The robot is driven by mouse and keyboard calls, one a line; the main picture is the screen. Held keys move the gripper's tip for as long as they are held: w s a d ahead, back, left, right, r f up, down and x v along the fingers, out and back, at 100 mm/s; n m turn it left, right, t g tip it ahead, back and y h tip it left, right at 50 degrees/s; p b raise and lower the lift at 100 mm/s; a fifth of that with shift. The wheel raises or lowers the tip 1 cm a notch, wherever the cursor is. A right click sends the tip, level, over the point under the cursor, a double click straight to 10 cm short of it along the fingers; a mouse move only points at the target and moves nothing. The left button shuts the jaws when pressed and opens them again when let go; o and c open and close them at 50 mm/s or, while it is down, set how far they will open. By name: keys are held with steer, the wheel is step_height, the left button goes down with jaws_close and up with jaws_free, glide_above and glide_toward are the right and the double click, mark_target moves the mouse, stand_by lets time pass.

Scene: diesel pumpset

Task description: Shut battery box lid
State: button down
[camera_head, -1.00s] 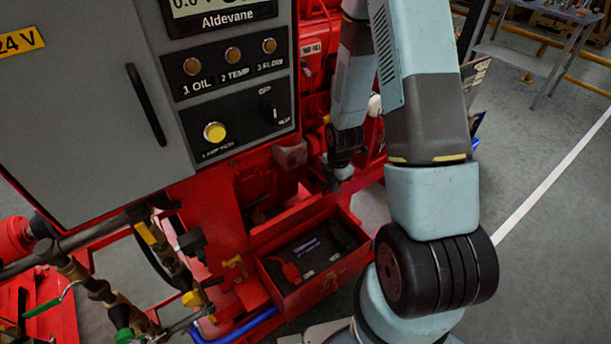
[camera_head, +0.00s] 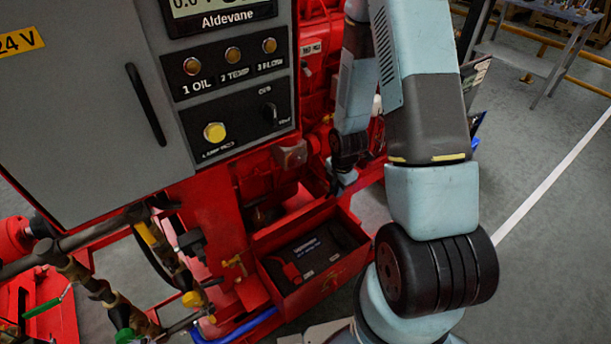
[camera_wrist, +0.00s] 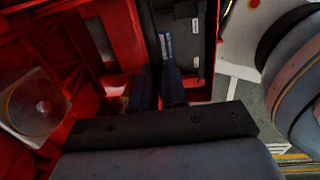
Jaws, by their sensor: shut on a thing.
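The red battery box (camera_head: 318,289) stands open low in front of the pumpset, with a dark battery (camera_head: 312,250) and a red terminal cover inside. Its lid (camera_head: 292,219) appears as a raised red panel along the box's back side. My gripper (camera_head: 344,188) is at the lid's right end, pointing down. In the wrist view, my gripper's dark fingers (camera_wrist: 158,90) are close together on the edge of the red lid (camera_wrist: 128,32), beside the open box with the battery (camera_wrist: 186,40). The exact grip contact is dark and partly hidden.
The grey control cabinet (camera_head: 80,100) stands left above the box. Pipes and valves (camera_head: 130,275) crowd the lower left. A small clear-covered fitting (camera_head: 292,155) sits behind the lid; it also shows in the wrist view (camera_wrist: 35,103). Open floor (camera_head: 560,240) lies at right.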

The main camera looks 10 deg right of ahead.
steer(key=shift+s+d+f, duration=0.25)
steer(key=shift+s+d, duration=0.05)
steer(key=shift+s, duration=0.4)
steer(key=c, duration=1.1)
jaws_free()
steer(key=shift+s+d+r, duration=0.15)
steer(key=shift+s+r, duration=0.2)
steer(key=shift+r, duration=1.15)
steer(key=shift+s+d+r, duration=0.1)
steer(key=shift+s+r, duration=0.2)
steer(key=shift+r, duration=1.2)
steer(key=shift+s+d+r, duration=0.15)
steer(key=shift+s+r, duration=0.2)
steer(key=shift+r, duration=1.15)
steer(key=shift+r, duration=0.1)
